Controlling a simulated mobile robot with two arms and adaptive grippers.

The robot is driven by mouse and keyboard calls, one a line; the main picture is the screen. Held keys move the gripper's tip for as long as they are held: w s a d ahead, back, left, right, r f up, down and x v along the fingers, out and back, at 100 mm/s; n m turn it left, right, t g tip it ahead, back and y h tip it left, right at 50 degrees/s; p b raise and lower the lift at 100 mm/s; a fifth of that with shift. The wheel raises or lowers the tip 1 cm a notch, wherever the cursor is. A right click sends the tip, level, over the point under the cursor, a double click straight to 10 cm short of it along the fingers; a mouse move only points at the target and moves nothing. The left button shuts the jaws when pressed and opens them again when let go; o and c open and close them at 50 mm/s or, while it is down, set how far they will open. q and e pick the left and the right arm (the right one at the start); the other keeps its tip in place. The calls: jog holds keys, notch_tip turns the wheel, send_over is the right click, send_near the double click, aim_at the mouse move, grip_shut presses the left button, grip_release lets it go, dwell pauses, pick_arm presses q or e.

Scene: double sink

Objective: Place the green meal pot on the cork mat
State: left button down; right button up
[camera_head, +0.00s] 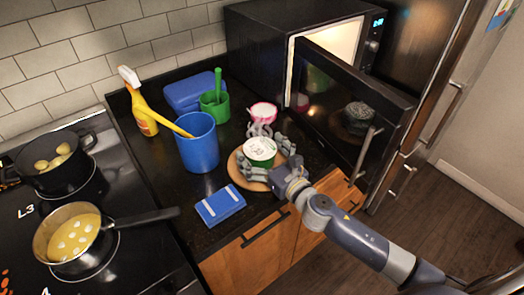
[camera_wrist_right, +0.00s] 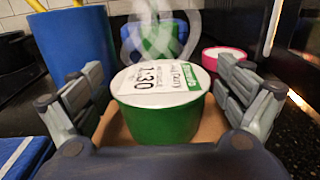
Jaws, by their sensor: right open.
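The green meal pot (camera_head: 260,152) has a white lid with a printed label. It stands upright on the round cork mat (camera_head: 234,171), on the dark counter. In the wrist view the pot (camera_wrist_right: 160,118) shows close up, with faint steam above it, and the tan mat (camera_wrist_right: 108,128) shows around its base. My right gripper (camera_head: 265,152) is open, with its grey fingers on both sides of the pot. In the wrist view gaps show between the fingers (camera_wrist_right: 160,85) and the pot. The pot's underside is hidden. My left gripper is not in view.
The microwave (camera_head: 262,45) has its door (camera_head: 345,115) swung open, right of the pot. A pink-rimmed container (camera_head: 263,112) stands behind the mat. A blue pitcher (camera_head: 197,145), green cup (camera_head: 214,106) and folded blue cloth (camera_head: 220,204) are to the left. The stove (camera_head: 105,255) holds pans.

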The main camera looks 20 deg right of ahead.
jog(key=shift+r, duration=0.2)
jog(key=b+v, duration=0.2)
jog(key=v, duration=0.8)
jog(key=shift+s+f+b, duration=0.15)
jog(key=shift+s+b, duration=0.2)
jog(key=shift+b, duration=0.05)
jog(key=shift+s+d, duration=0.25)
jog(key=shift+s, duration=0.4)
